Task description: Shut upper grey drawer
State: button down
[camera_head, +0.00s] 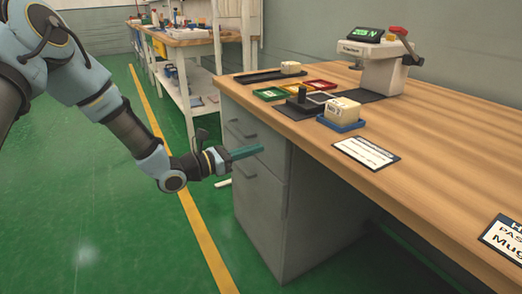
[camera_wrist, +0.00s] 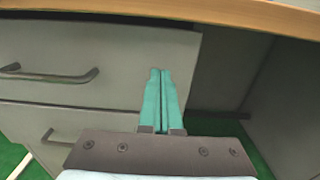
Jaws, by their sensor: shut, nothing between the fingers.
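The upper grey drawer (camera_head: 258,132) is at the top of the grey cabinet under the desk's left end. Its front fills the left of the wrist view (camera_wrist: 120,55), with a grey bar handle (camera_wrist: 50,75). It looks flush or nearly flush; I cannot tell whether a small gap remains. My gripper (camera_head: 261,148) is shut and empty. Its teal fingers (camera_wrist: 160,72) point at the drawer front, to the right of the handle and near the front's right edge. I cannot tell whether the fingertips touch it. The lower drawer (camera_head: 258,195) is below and looks closed.
The wooden desktop (camera_head: 440,165) overhangs the cabinet just above my gripper. It holds coloured trays (camera_head: 270,94), a block on a blue tray (camera_head: 341,125) and a white scale-like machine (camera_head: 372,68). Open green floor (camera_head: 110,220) lies left of the cabinet. A shelf bench (camera_head: 190,75) stands behind.

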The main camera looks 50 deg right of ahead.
jog(key=v, duration=1)
jog(key=shift+a, duration=0.2)
jog(key=w+a+r+m+t+y, duration=0.1)
jog(key=w+a+m+t+y, duration=0.3)
jog(key=a, duration=1.2)
jog(key=w+a+r+m+t+y, duration=0.2)
jog(key=a+m+y, duration=0.45)
jog(key=a, duration=0.95)
jog(key=w+a+r+m+t+y, duration=0.1)
jog(key=w+a+m+t+y, duration=0.4)
jog(key=a, duration=1)
notch_tip(320, 180, up, 20)
jog(key=s+g+p, duration=0.2)
jog(key=p, duration=1.8)
jog(key=shift+s+n+g+y, duration=0.3)
jog(key=shift+n+y, duration=0.05)
jog(key=shift+y, duration=0.1)
jog(key=shift+f, duration=0.15)
